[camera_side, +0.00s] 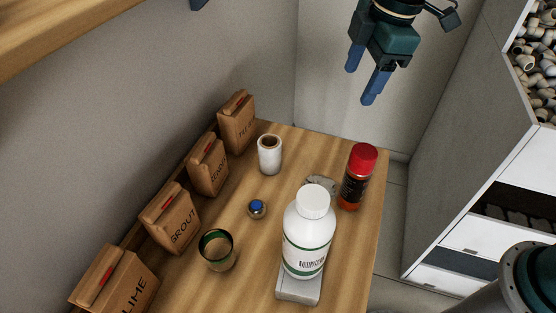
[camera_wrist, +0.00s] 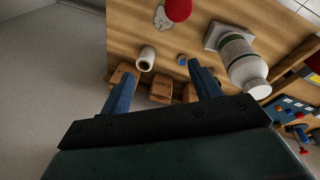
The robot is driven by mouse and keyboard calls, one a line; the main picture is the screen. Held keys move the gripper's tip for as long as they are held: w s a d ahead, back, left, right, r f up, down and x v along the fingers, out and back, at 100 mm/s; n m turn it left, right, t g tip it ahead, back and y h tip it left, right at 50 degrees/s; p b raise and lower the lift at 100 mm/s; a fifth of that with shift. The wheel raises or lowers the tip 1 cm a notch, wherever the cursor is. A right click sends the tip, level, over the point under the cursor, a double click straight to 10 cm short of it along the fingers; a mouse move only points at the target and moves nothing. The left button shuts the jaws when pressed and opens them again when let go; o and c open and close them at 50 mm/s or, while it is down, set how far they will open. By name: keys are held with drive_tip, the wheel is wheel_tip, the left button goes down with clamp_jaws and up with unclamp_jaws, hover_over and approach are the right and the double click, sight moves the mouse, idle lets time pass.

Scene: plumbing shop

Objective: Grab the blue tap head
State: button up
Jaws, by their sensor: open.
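The blue tap head (camera_side: 257,208) is a small round piece with a blue top and a metallic rim. It lies on the wooden table near the middle. My gripper (camera_side: 360,85) has blue fingers and hangs high above the far end of the table, well away from the tap head. In the wrist view my gripper (camera_wrist: 160,82) is open with nothing between its fingers.
A white bottle (camera_side: 306,240) stands on a grey block (camera_side: 298,290) right of the tap head. A green-rimmed glass (camera_side: 217,250), a white roll (camera_side: 270,155) and a red-capped bottle (camera_side: 357,178) stand around it. A grey piece (camera_side: 320,186) lies behind the white bottle.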

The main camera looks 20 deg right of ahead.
drive_tip(key=w+a+f+n+g, duration=0.1)
drive_tip(key=w+a+f+n, duration=0.35)
drive_tip(key=a+f, duration=0.45)
drive_tip(key=n+g, duration=0.1)
drive_tip(key=n, duration=0.5)
approach(256, 205)
drive_tip(key=shift+a+f+m+h, duration=0.15)
drive_tip(key=shift+f+h, duration=0.05)
drive_tip(key=shift+f, duration=0.6)
drive_tip(key=shift+a+f+m+h, duration=0.1)
drive_tip(key=shift+a+f+h, duration=0.1)
drive_tip(key=shift+f, duration=0.65)
drive_tip(key=shift+f, duration=2.6)
drive_tip(key=c, duration=1.1)
